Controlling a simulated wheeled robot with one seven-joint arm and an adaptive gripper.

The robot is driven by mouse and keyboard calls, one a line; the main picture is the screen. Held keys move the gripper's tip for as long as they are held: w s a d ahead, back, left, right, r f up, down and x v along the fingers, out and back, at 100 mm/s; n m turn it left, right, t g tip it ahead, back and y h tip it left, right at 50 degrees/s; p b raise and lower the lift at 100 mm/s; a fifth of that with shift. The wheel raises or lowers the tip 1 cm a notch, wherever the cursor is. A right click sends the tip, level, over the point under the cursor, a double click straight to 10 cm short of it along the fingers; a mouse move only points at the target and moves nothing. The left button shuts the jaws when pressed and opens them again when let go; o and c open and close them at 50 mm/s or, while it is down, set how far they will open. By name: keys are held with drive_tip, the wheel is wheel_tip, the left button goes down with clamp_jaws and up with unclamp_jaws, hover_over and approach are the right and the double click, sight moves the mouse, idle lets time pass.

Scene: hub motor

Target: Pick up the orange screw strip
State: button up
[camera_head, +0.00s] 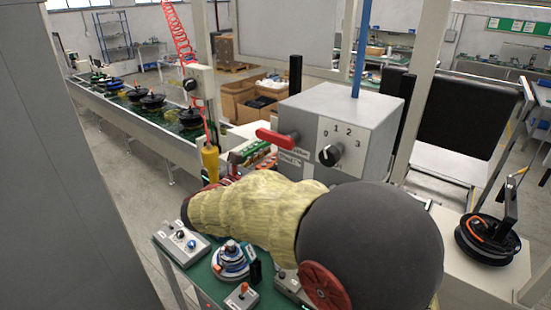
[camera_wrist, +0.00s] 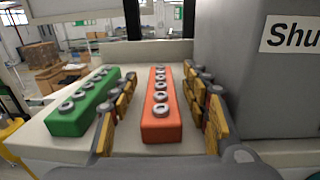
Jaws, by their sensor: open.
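The orange screw strip (camera_wrist: 161,128) is a long bar with several grey screws or rings along its top. It lies on a pale surface in the middle of the wrist view, pointing away from me. My gripper (camera_wrist: 161,85) is open, with its yellow-and-grey fingers on both sides of the strip. No clear grip on the strip shows. In the head view my yellow-sleeved arm reaches toward the work area and hides most of the gripper and strip.
A green screw strip (camera_wrist: 83,103) lies just left of my left finger. A grey box (camera_wrist: 245,80) stands close on the right; in the head view this switch box (camera_head: 345,120) has a red handle (camera_head: 276,138) and a dial. A conveyor (camera_head: 140,120) carries black hubs.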

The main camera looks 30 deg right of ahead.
drive_tip(key=shift+c, duration=1.3)
clamp_jaws()
